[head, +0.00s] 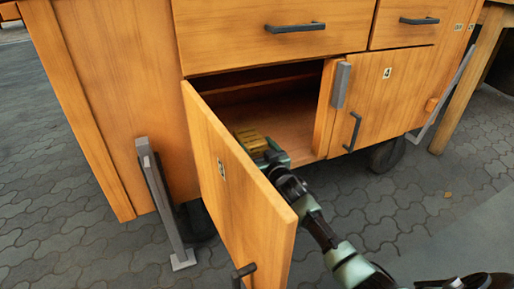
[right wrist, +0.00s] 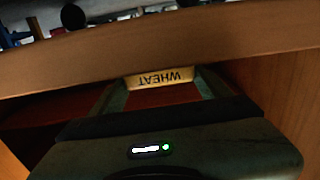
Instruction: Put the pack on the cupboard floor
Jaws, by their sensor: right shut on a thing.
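The yellow pack (head: 250,140) is inside the open cupboard, just behind the open door. In the right wrist view its label reads WHEAT, upside down, on the pack (right wrist: 160,77). My right gripper (head: 268,157) reaches in past the door's edge and is shut on the pack; its fingers (right wrist: 160,90) stand either side of it. The reddish-brown cupboard floor (head: 295,137) shows to the right of the pack. Whether the pack touches the floor I cannot tell. My left gripper is in neither view.
The open door (head: 237,190) stands out close to the left of my right arm. A closed door (head: 385,95) marked 4 is to the right, with drawers (head: 280,30) above. A grey metal leg (head: 165,205) stands at left. Paved ground lies in front.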

